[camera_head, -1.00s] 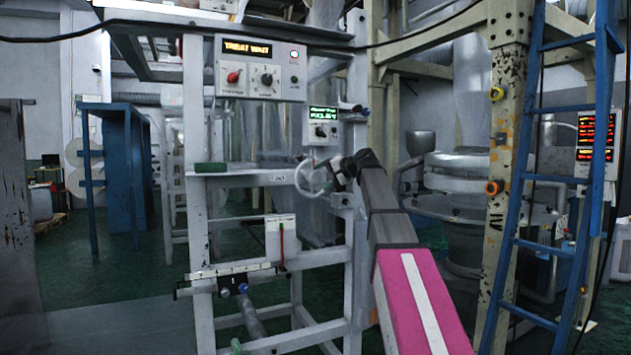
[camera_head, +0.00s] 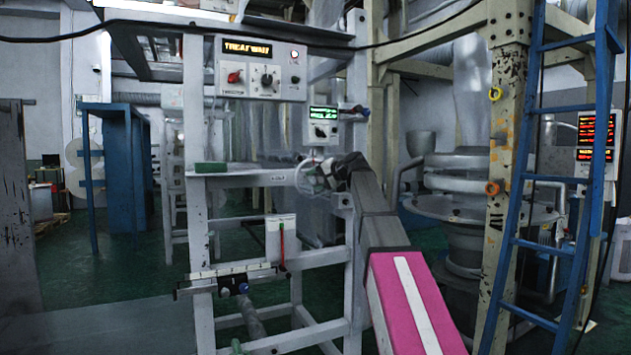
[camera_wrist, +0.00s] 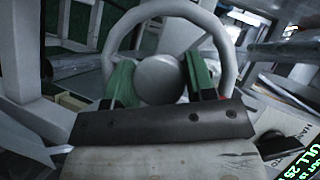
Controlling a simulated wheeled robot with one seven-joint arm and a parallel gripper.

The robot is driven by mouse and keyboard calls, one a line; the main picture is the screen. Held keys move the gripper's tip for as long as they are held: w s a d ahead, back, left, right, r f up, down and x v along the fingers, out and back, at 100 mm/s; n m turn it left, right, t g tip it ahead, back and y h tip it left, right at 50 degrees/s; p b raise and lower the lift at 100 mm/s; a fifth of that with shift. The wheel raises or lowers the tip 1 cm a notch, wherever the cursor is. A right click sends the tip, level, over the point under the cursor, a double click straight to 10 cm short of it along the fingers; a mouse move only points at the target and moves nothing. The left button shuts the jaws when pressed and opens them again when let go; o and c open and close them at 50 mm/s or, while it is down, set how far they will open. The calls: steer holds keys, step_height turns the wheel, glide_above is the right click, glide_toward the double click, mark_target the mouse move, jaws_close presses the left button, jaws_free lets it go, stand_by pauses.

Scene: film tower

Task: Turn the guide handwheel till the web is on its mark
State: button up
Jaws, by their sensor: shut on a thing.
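The guide handwheel (camera_head: 306,176) is a pale grey wheel on the white frame, at the middle of the head view. In the wrist view the handwheel (camera_wrist: 228,48) fills the upper middle, with its round hub between my fingers. My gripper (camera_wrist: 158,82) has green fingers on both sides of the hub and is shut on it. In the head view my gripper is mostly hidden behind my wrist. A scale bar (camera_head: 222,279) with a white block and a red pointer (camera_head: 281,242) sits lower on the frame. I cannot read the web's position on it.
A control box (camera_head: 260,68) reading "TREAT WAIT" hangs above the wheel. A smaller box with a green display (camera_head: 323,115) is close by the wheel. A blue ladder (camera_head: 547,180) and yellowish post stand at right. Green floor shows at left.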

steer(key=shift+f, duration=0.1)
steer(key=n+h, duration=0.5)
steer(key=h, duration=0.1)
steer(key=shift+t, duration=0.4)
steer(key=n+t+h, duration=0.1)
steer(key=n+h, duration=0.2)
steer(key=shift+f+h, duration=0.1)
steer(key=shift+h, duration=0.3)
steer(key=n+t+h, duration=0.2)
steer(key=shift+d+n+h, duration=0.1)
steer(key=shift+n+h, duration=0.2)
steer(key=shift+h, duration=0.1)
stand_by(0.3)
steer(key=o, duration=1.2)
steer(key=shift+o, duration=0.2)
